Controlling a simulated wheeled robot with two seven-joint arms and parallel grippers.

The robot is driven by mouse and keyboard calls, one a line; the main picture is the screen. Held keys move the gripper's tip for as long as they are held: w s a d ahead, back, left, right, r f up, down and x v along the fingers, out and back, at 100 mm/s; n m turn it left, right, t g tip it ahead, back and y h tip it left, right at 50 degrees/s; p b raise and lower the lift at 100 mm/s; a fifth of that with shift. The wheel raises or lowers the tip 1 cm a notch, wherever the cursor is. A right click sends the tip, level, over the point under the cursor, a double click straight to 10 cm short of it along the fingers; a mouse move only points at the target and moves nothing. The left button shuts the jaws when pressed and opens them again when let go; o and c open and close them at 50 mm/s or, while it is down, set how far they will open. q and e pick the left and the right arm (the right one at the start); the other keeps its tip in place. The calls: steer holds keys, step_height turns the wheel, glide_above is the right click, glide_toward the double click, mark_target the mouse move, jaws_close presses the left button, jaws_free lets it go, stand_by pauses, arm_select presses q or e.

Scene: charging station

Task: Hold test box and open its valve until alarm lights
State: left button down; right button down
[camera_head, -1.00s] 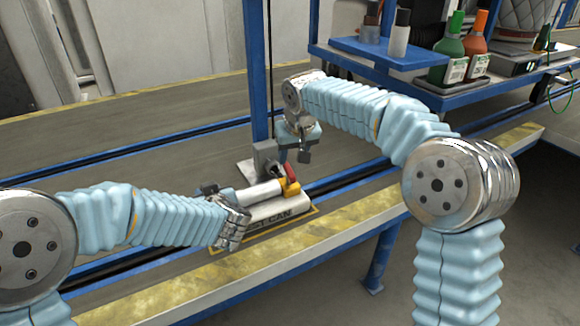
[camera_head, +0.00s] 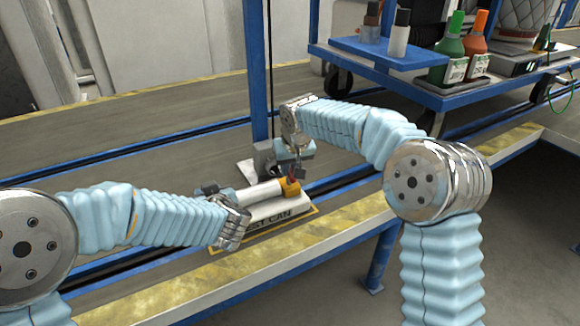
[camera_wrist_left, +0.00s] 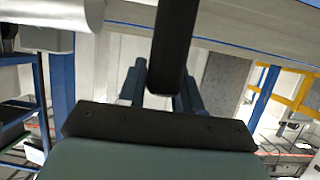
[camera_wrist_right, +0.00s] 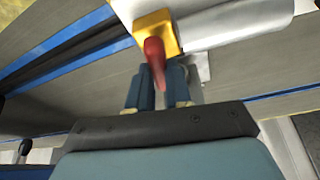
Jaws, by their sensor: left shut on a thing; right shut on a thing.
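The test box (camera_head: 297,208) is a pale base lettered "...ST CAN" with a white cylinder (camera_head: 260,192) and a yellow valve block (camera_head: 290,188) at its right end. It rests on the bench near the front edge. My left gripper (camera_head: 211,189) is at its left side, partly hidden by my wrist; in the left wrist view it is shut on a dark bar, the box's handle (camera_wrist_left: 171,60). My right gripper (camera_head: 296,173) is above the valve block. In the right wrist view its fingers are shut around the red valve lever (camera_wrist_right: 154,60). No lit alarm shows.
A blue post (camera_head: 257,75) with a grey box at its foot stands just behind the test box. A blue cart (camera_head: 440,95) with green and orange bottles is at the back right. The bench (camera_head: 130,115) is clear at the left; its yellow-striped edge runs in front.

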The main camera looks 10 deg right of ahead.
steer(key=shift+m, duration=0.3)
steer(key=m+h, duration=0.1)
steer(key=m, duration=0.1)
steer(key=shift+a+m, duration=0.15)
steer(key=shift+m, duration=0.25)
steer(key=m+h, duration=0.1)
steer(key=m, duration=0.1)
steer(key=m+h, duration=0.1)
steer(key=m, duration=0.1)
steer(key=shift+a+m+g, duration=0.1)
steer(key=shift+m+g, duration=0.2)
steer(key=m+g+h, duration=0.1)
steer(key=m, duration=0.3)
steer(key=shift+w, duration=0.15)
steer(key=shift+w+m+g+h, duration=0.1)
steer(key=shift+m+g+h, duration=0.45)
steer(key=shift+m, duration=1.45)
steer(key=shift+g, duration=0.25)
steer(key=c, duration=1)
jaws_free()
steer(key=shift+y, duration=0.25)
steer(key=shift+c, duration=0.2)
steer(key=shift+a+r, duration=0.1)
